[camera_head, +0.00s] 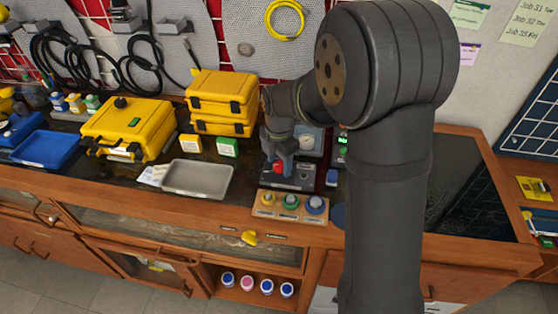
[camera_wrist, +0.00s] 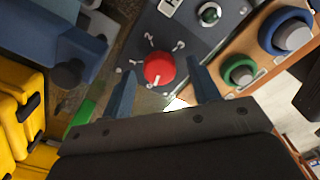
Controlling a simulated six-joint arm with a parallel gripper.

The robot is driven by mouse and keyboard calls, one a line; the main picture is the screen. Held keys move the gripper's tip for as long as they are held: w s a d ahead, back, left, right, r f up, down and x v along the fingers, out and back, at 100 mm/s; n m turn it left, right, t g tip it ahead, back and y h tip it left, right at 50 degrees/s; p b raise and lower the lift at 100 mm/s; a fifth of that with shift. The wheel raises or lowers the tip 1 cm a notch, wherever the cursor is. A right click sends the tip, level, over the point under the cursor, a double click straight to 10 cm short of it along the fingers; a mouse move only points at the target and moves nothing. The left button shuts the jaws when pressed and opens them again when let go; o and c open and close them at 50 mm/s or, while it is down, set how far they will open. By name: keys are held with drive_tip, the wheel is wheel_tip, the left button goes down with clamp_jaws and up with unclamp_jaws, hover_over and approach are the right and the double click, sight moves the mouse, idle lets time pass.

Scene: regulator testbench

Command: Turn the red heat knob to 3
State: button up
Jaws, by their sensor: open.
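The red heat knob (camera_wrist: 159,68) sits on a dark grey panel (camera_wrist: 200,42) with white numerals around it in the wrist view; a 2 and a 3 seem readable above it. A white mark on the knob points toward the bottom of the picture. My gripper (camera_wrist: 157,82) is open, with one blue-grey finger on each side of the knob and apart from it. In the head view the red knob (camera_head: 279,168) shows beneath my gripper (camera_head: 280,157), partly hidden by it.
A board with yellow, green and blue ringed knobs (camera_head: 291,203) lies in front of the panel. A grey metal tray (camera_head: 197,195) and stacked yellow cases (camera_head: 222,97) stand to the left. A round gauge (camera_head: 308,141) is behind. A small green-knobbed control (camera_wrist: 209,14) is on the same panel.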

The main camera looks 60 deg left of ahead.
drive_tip(key=c, duration=1)
